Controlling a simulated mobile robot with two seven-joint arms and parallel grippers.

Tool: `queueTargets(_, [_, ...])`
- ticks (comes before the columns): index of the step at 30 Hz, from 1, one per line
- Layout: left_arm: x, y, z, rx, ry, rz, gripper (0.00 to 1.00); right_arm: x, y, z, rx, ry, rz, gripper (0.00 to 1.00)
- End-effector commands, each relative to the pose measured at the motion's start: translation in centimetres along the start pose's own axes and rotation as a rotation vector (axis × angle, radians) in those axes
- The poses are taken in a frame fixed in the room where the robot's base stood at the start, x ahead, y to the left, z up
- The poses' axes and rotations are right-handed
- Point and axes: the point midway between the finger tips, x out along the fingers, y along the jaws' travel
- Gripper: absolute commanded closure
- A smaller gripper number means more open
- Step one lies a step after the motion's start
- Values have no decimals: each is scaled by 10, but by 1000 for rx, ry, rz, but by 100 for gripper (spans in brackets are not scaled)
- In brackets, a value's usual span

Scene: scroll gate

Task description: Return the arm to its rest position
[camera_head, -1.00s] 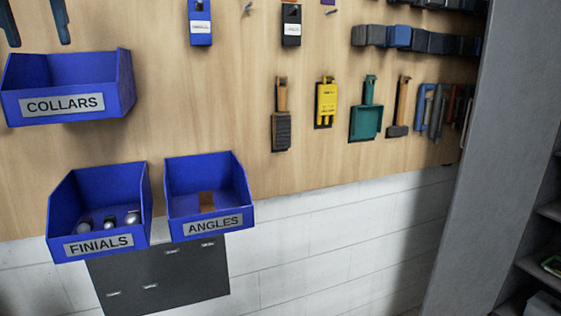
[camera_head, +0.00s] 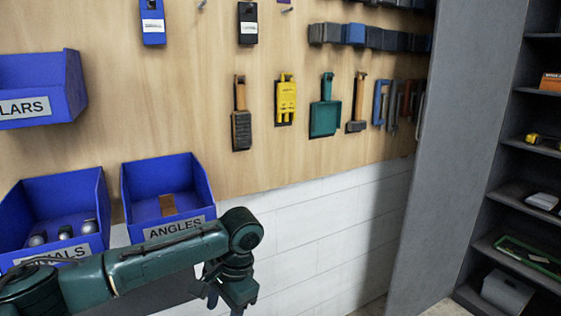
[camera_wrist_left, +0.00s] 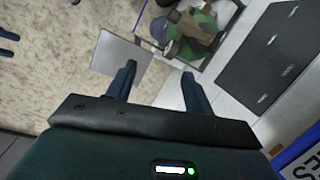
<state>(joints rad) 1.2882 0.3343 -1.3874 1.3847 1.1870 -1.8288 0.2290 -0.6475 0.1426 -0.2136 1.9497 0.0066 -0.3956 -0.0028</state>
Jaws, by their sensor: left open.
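My left arm comes in from the lower left of the head view, in front of the FINIALS bin (camera_head: 75,185). Its dark green gripper (camera_head: 230,298) hangs pointing down, below and right of the ANGLES bin (camera_head: 183,228). In the left wrist view the gripper (camera_wrist_left: 158,80) has its two fingers apart, with nothing between them. My right gripper is in neither view.
The ANGLES bin's corner (camera_wrist_left: 300,155) shows close by in the left wrist view, along with a dark slotted panel (camera_wrist_left: 275,60). Green and brown items (camera_wrist_left: 195,30) lie below, beyond the fingers. A grey cabinet side (camera_head: 450,150) and shelves stand at right.

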Motion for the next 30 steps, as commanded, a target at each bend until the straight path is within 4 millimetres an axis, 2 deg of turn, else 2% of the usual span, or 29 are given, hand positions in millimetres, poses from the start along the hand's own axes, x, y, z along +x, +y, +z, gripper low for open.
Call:
queueTargets(1, [18,31,-4,56,32,43,48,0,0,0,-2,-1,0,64])
queueTargets(6, [48,109,-9,155,186,158,48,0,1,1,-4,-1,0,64])
queueTargets(9, [56,144,-6,161,283,226,48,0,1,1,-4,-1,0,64])
queueTargets(13, [64,174,4,112,402,298,48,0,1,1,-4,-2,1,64])
queueTargets(16, [69,186,17,36,480,337,48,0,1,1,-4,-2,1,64])
queueTargets(20, [81,186,43,-106,548,353,48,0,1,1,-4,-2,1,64])
queueTargets(30, [125,154,151,-478,526,225,48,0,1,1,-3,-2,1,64])
